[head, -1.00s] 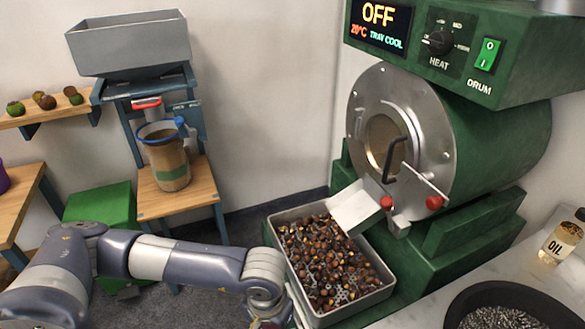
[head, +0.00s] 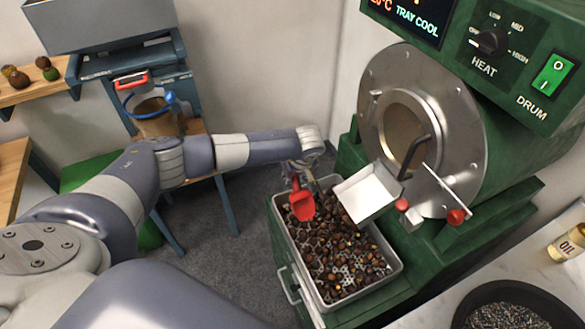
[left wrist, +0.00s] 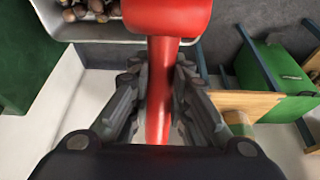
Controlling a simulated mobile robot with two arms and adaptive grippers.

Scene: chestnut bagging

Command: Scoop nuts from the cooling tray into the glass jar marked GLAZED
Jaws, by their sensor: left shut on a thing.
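The metal cooling tray (head: 364,291) stands below the roaster's chute, full of brown glossy nuts (head: 345,255) with some bare mesh floor showing. My left gripper (head: 299,181) is at the tray's back left corner, shut on a red scoop (head: 302,204). The scoop's bowl hangs down over the back left part of the nuts; I cannot tell whether it touches them. In the left wrist view the scoop's red handle (left wrist: 160,90) runs between both fingers, and the tray's edge (left wrist: 100,33) shows beyond. The glass jar and my right gripper are not in view.
The green roaster (head: 500,150) with its metal chute (head: 367,194) stands right of and over the tray's back. At right are a dark bowl (head: 470,312) and an oil bottle (head: 568,243) on a counter.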

